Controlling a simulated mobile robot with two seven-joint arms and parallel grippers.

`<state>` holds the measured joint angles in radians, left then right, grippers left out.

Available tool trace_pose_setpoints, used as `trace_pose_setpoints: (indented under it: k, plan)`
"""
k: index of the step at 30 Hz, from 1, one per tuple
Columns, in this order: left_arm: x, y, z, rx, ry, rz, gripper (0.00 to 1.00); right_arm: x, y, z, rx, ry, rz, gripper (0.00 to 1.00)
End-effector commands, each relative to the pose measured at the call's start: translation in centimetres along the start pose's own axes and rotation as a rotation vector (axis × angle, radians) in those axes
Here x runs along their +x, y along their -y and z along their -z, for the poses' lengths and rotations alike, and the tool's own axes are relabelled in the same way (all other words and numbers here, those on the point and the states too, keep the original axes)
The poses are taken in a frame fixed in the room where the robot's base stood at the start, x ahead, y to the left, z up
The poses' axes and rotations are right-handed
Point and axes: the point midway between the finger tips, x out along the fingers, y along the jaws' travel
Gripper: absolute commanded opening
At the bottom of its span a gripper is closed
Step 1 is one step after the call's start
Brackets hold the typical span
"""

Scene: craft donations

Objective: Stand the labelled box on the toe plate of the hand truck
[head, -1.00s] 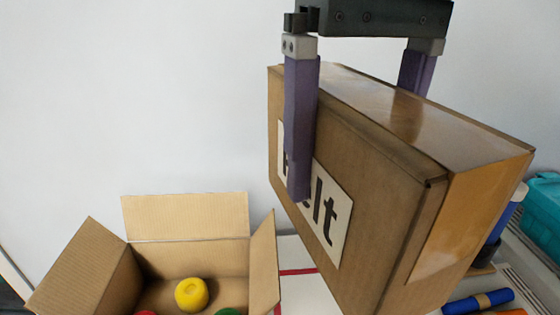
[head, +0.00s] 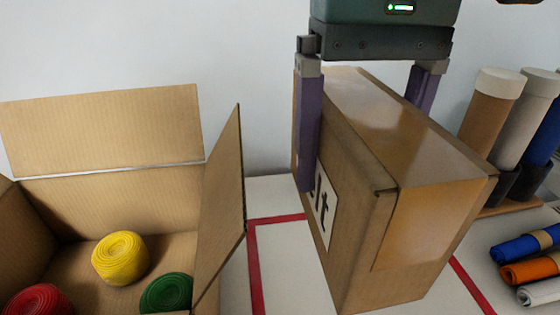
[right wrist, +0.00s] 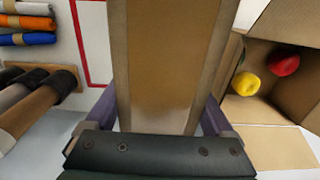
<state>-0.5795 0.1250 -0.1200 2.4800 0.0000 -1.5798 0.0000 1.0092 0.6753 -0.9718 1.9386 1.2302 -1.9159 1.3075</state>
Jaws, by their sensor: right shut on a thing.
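The labelled box (head: 410,200) is a tall closed brown carton with glossy tape over its top and end. A white label with dark letters (head: 326,212) is on its left face, partly covered by a finger. My right gripper (head: 365,125) is shut on the box from above, one purple finger on each broad side. The box also fills the middle of the right wrist view (right wrist: 163,70). It looks upright over the red-outlined area; I cannot tell whether its base touches the table. The hand truck and its toe plate are not visible. My left gripper is not in view.
An open carton (head: 222,210) with yellow (head: 120,258), red and green rolls stands at left. At right are tubes in a holder (head: 510,185) and several coloured rolls (head: 525,245). A red outline (head: 254,265) marks the white table (head: 285,265).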

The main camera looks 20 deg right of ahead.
Motion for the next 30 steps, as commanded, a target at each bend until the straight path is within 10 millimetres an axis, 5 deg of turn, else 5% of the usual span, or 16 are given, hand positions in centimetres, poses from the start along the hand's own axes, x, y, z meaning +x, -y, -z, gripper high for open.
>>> trace_pose_setpoints:
  k: [12, 30]
  plan:
    - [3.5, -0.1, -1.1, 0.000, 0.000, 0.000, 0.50, 11.9, -0.1, -0.1, 0.000, 0.002, -0.003, 0.05]
    - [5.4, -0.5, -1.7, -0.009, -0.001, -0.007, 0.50, 18.7, -0.1, 0.0, -0.001, -0.001, -0.001, 0.05]
